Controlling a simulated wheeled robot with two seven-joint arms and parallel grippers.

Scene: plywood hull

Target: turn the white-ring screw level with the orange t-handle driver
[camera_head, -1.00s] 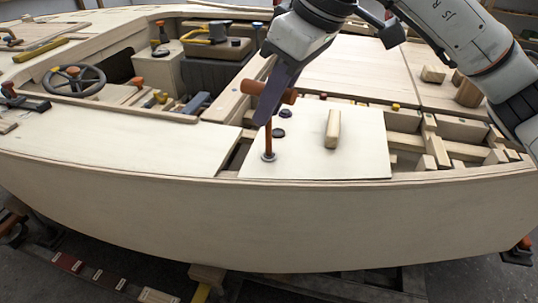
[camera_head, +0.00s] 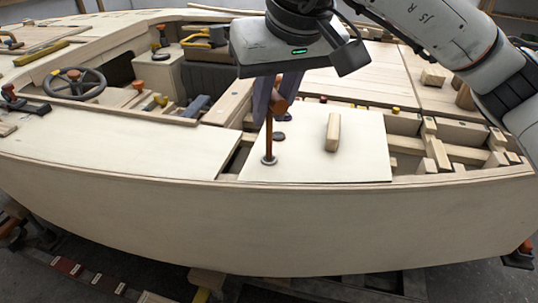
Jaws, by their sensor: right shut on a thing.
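The orange T-handle driver (camera_head: 268,137) stands about upright on the pale plywood panel (camera_head: 300,168). Its shaft foot is at a light ring (camera_head: 269,160) near the panel's left front; the screw itself is hidden under the driver's tip. My right gripper (camera_head: 270,105) is shut on the driver's T-handle, which is partly hidden behind the fingers. Two dark round screw heads (camera_head: 278,136) lie just behind and right of the shaft; their ring colours are too small to tell. My left gripper is not in view.
A wooden block handle (camera_head: 333,132) stands on the panel right of the driver. Open framing with loose blocks (camera_head: 438,153) lies to the right. The cockpit with a steering wheel (camera_head: 74,83) is at the left. The hull's front edge (camera_head: 300,184) runs below the panel.

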